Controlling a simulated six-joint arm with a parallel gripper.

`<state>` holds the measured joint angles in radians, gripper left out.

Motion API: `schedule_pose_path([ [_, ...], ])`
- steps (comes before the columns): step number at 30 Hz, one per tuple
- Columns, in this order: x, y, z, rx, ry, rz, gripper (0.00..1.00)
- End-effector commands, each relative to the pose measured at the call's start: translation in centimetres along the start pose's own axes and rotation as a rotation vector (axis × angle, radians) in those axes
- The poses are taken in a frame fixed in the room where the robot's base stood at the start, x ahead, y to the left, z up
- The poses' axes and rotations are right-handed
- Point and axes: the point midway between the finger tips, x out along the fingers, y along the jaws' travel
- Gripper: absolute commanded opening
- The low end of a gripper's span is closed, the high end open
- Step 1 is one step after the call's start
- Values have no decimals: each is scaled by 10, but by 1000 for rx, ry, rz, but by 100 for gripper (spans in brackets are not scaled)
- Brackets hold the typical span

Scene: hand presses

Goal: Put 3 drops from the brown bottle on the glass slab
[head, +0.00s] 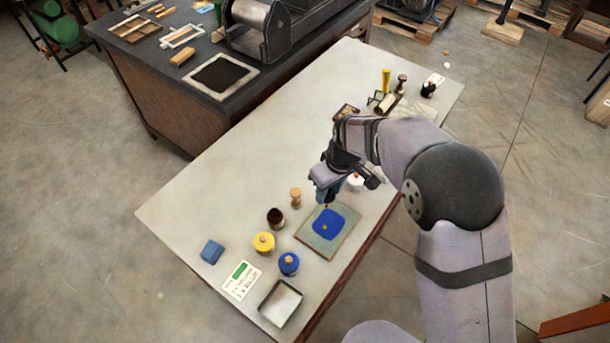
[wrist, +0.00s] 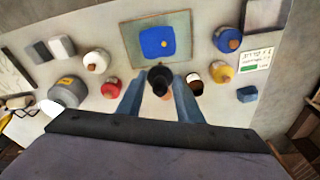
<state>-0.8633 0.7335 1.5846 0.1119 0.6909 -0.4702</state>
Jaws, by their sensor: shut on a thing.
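The glass slab (head: 345,242) lies on the pale table, with a blue patch (head: 328,222) on it. One small yellow-orange spot (wrist: 164,43) shows on the blue patch in the wrist view. My gripper (head: 327,188) is above the far edge of the slab. In the wrist view its two blue-grey fingers are shut on a small dark bottle (wrist: 160,77), seemingly the brown bottle. Its dark round end points toward the slab, apart from it. Its tilt and colour are hard to tell, and the fingers and wrist hide part of it.
Near the slab stand a dark brown jar (head: 276,217), a wooden piece (head: 295,197), a yellow pot (head: 264,243) and a blue pot (head: 289,263). A red pot (wrist: 103,85) stands on the other side. A metal tray (head: 281,302) and card (head: 241,281) lie at the near end.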

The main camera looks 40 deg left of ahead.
Motion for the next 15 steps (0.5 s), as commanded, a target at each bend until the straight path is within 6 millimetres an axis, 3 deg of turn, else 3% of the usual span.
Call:
schedule_pose_path([
  [4,22,-2,26,162,-1,24,22],
  [15,27,7,12,421,8,64,22],
])
